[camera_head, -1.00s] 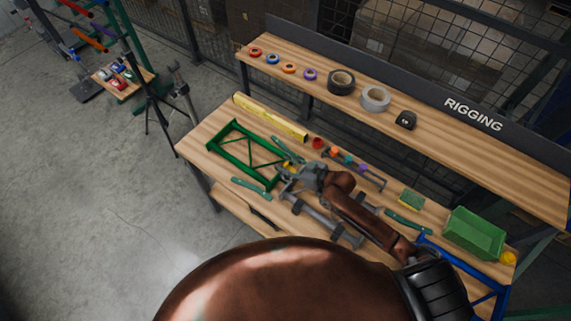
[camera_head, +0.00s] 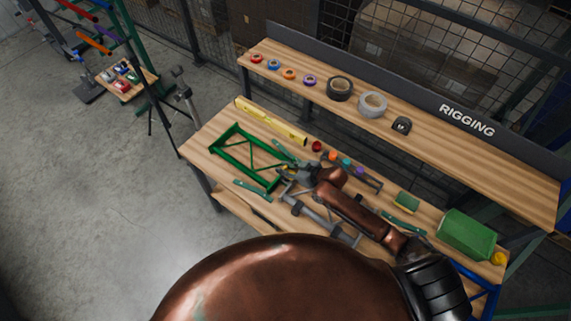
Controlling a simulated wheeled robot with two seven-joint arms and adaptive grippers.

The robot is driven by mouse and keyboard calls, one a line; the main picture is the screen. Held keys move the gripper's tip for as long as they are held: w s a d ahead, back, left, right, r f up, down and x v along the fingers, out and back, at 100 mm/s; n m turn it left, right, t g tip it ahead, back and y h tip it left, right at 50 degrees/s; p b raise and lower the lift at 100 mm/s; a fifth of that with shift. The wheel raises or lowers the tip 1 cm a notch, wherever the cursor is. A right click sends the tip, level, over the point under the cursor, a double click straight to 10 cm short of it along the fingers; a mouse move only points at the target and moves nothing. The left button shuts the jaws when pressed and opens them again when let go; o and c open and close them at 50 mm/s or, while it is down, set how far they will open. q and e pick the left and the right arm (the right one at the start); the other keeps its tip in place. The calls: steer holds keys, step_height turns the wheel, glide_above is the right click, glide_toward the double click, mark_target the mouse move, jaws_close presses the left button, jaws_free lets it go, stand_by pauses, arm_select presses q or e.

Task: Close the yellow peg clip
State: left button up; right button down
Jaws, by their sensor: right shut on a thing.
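My right gripper (camera_head: 286,173) is over the workbench, at the right edge of the green frame. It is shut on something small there. A small spot of yellow shows at its fingertips, likely the yellow peg clip, but it is mostly hidden by the gripper. I cannot tell whether the clip is open or closed. The green frame (camera_head: 228,158) lies flat on the bench. My left gripper is not in view.
Teal-handled tools (camera_head: 252,190) lie beside the frame, and a yellow level (camera_head: 270,121) lies behind it. A green bin (camera_head: 467,233) stands at the bench's right end. Tape rolls (camera_head: 373,104) sit on the upper shelf. Grey bars lie in front of my right forearm.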

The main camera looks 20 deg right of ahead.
steer(key=shift+w+g+p, duration=0.15)
steer(key=shift+g+p, duration=0.15)
steer(key=shift+p, duration=0.15)
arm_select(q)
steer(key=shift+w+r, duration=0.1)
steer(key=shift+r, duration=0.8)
arm_select(e)
steer(key=shift+f+h, duration=0.2)
steer(key=shift+h, duration=0.1)
steer(key=c, duration=1.6)
jaws_free()
steer(key=v, duration=1.2)
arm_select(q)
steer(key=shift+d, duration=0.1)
